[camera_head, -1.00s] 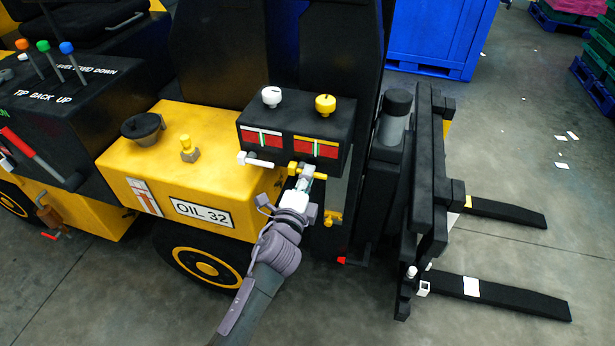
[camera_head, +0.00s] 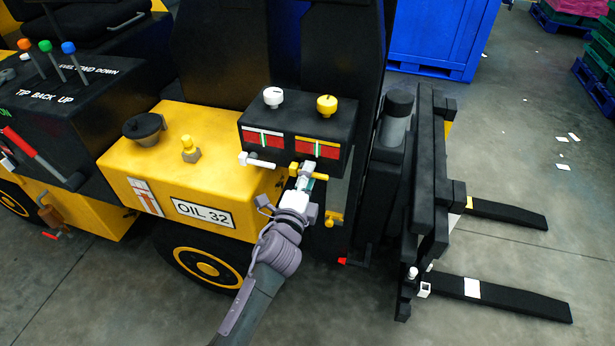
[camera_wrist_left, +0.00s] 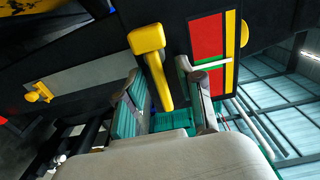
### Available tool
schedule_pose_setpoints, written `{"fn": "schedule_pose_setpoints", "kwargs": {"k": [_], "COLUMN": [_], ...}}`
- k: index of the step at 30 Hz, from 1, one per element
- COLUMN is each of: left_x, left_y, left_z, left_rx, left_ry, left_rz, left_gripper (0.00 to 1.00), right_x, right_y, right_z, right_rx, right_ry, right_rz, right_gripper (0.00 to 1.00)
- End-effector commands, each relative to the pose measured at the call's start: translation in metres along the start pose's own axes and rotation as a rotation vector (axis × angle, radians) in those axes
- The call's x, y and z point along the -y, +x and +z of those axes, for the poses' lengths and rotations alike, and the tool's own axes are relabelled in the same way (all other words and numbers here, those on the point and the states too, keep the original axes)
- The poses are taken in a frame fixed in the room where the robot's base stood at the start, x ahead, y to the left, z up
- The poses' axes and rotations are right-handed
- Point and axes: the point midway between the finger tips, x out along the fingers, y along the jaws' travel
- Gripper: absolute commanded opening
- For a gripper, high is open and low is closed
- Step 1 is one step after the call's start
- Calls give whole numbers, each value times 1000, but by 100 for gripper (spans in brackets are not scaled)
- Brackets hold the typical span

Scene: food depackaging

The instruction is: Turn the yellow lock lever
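The yellow lock lever (camera_head: 296,170) is on the front of a black box, below the right-hand red gauge. In the left wrist view the lever (camera_wrist_left: 150,60) hangs down from its thick head, slightly tilted, with its lower end between my fingers. My left gripper (camera_head: 306,180) is right at the lever. In the left wrist view the left gripper (camera_wrist_left: 165,84) has its fingers apart, one on each side of the lever, with gaps visible. Whether a finger touches the lever is unclear. My right gripper is not in view.
A white lever (camera_head: 258,161) sits left of the yellow one. White (camera_head: 273,97) and yellow (camera_head: 327,104) knobs top the black box (camera_head: 300,124). Another yellow fitting (camera_head: 334,218) is below right. The yellow truck body (camera_head: 220,140) lies left and the black fork mast (camera_head: 425,190) right.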

Motion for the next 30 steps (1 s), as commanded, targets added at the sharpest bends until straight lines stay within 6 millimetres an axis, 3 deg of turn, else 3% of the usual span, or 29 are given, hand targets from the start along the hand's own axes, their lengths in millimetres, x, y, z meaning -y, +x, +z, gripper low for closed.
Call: {"fn": "schedule_pose_setpoints", "kwargs": {"k": [5,15,21,30], "left_x": [-1,-2,-1,0], "left_y": [-10,-78,-109,-120], "left_z": [0,0,0,1], "left_rx": [0,0,0,1], "left_ry": [1,0,-1,0], "left_rz": [1,3,1,0], "left_gripper": [38,38,38,38], "right_x": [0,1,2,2], "right_y": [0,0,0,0], "right_z": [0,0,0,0], "right_rx": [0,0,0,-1], "right_ry": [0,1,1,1], "right_rz": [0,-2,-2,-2], "right_gripper": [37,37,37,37]}}
